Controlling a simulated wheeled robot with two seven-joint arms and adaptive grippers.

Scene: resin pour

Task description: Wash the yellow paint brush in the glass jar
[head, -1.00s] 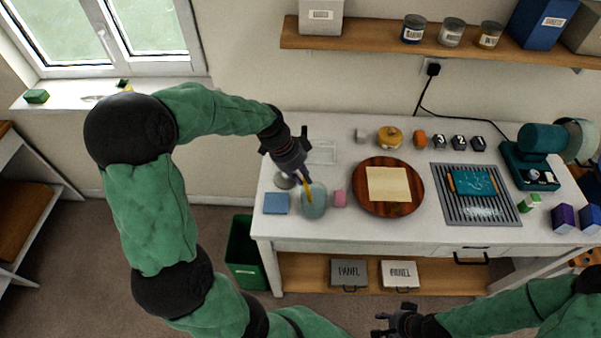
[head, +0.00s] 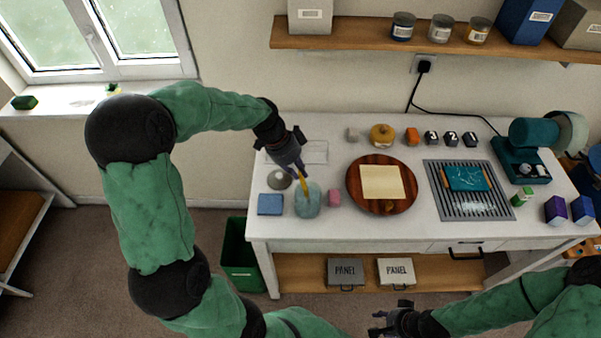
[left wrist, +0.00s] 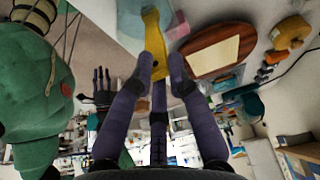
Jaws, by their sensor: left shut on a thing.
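The yellow paint brush (head: 303,183) is held in my left gripper (head: 297,168), which is shut on it above the left part of the white table. The brush points down at the pale blue glass jar (head: 308,203), its lower end at the jar's mouth; I cannot tell how deep it reaches. In the left wrist view, the brush (left wrist: 154,40) lies between the fingers of my left gripper (left wrist: 160,70), with the jar (left wrist: 130,18) behind it. My right gripper (head: 392,322) is away from the table at the bottom edge; its fingers seem apart and empty.
A blue sponge (head: 270,204) lies left of the jar and a pink block (head: 334,198) right of it. A round wooden board (head: 410,192) with a cream sheet (head: 382,182) and a grey drain grid (head: 470,208) lie further right. A green bin (head: 240,268) stands below.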

